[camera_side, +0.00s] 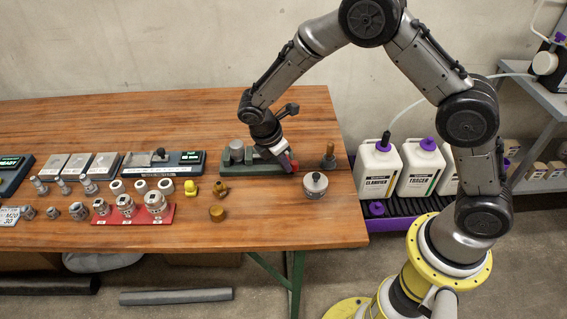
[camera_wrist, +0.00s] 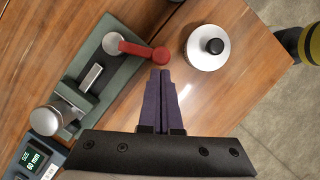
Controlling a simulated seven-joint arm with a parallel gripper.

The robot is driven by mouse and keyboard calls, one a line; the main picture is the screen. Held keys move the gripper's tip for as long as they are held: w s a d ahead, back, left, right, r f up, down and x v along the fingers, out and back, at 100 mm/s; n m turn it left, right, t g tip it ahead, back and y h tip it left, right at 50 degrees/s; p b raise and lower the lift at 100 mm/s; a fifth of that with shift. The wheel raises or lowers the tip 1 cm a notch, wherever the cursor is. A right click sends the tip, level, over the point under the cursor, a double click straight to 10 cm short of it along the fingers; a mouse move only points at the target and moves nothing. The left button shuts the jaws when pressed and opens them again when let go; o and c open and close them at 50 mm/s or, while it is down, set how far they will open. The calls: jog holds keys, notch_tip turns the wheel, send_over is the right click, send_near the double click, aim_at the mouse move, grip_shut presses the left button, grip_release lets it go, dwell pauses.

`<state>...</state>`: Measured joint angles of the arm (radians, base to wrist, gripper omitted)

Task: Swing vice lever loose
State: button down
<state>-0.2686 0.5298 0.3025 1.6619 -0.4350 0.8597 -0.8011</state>
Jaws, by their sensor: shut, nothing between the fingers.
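The vice (camera_wrist: 85,75) is a dark green base on the wooden table, with metal jaws and a round metal post. It also shows in the side view (camera_side: 238,154), partly hidden behind my gripper. Its red lever (camera_wrist: 140,48) runs from a grey pivot to a red knob at its right end. In the side view the red lever (camera_side: 293,165) shows only as a small patch beside my fingers. My gripper (camera_wrist: 161,74) is shut and empty. Its dark purple fingertips are right at the red knob; I cannot tell whether they touch it.
A round metal lidded pot (camera_wrist: 207,47) with a black knob stands right of the lever; it also shows in the side view (camera_side: 315,185). A brass-coloured peg (camera_side: 328,156) stands behind it. Yellow and brass fittings (camera_side: 218,190) stand to the left. White jugs (camera_side: 380,168) stand beyond the table's right edge.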

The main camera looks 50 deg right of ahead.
jog(key=shift+s+d+n+t, duration=0.3)
jog(key=shift+d+n, duration=0.05)
jog(key=shift+n, duration=0.25)
jog(key=shift+s+d+n, duration=0.2)
jog(key=shift+d+n, duration=0.05)
jog(key=shift+n, duration=0.15)
jog(key=d+n, duration=0.1)
jog(key=s+d+n+t, duration=0.1)
jog(key=n, duration=0.1)
jog(key=d+n, duration=0.1)
jog(key=n+t, duration=0.1)
jog(key=shift+s+d+n+y, duration=0.15)
jog(key=shift+d+n+y, duration=0.15)
jog(key=shift+d+n, duration=0.1)
jog(key=shift+d, duration=0.5)
jog(key=s+a, duration=0.1)
jog(key=a, duration=0.1)
jog(key=s+a, duration=0.1)
jog(key=shift+s+a+r, duration=0.1)
jog(key=shift+s+a, duration=0.05)
jog(key=shift+a, duration=0.25)
jog(key=v, duration=1)
jog(key=shift+d, duration=0.25)
